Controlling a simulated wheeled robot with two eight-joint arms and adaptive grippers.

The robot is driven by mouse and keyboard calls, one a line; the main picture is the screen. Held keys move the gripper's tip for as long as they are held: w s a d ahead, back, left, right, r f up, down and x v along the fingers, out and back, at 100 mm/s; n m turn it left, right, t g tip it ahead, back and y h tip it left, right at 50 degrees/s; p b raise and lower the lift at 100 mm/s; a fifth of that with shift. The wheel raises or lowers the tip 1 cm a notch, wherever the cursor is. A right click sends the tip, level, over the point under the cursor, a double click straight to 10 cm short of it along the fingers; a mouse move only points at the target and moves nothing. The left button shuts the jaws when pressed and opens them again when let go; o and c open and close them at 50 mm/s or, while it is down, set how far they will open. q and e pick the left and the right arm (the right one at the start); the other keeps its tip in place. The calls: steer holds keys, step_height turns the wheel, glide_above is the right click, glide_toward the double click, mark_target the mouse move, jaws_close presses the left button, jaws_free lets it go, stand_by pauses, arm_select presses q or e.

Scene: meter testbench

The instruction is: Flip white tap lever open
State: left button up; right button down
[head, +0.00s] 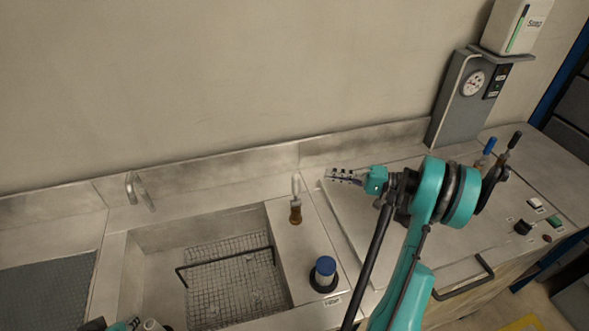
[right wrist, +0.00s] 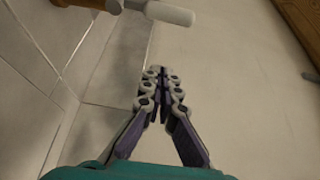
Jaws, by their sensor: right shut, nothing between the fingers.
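The white tap lever (head: 295,185) stands upright on a brown tap body (head: 295,213) on the counter strip right of the sink. In the right wrist view the white lever (right wrist: 170,13) shows at the top, beyond the fingertips, with part of the brown body (right wrist: 95,3) to its left. My right gripper (head: 331,174) is shut and empty, reaching in from the right, with its tips pointing left toward the lever and a gap between them. Its shut fingers also fill the middle of the right wrist view (right wrist: 162,75). My left gripper is not clearly seen.
A sink (head: 150,262) with a wire basket (head: 230,270) lies left of the tap. A blue-capped fitting (head: 325,266) stands nearer the front. A spout (head: 131,188) rises behind the sink. A grey gauge panel (head: 463,100) stands at the back right.

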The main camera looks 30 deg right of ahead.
mark_target(296, 191)
steer(key=shift+s, duration=0.1)
steer(key=w+a+b, duration=0.3)
steer(key=a, duration=0.6)
stand_by(0.5)
steer(key=shift+w, duration=0.1)
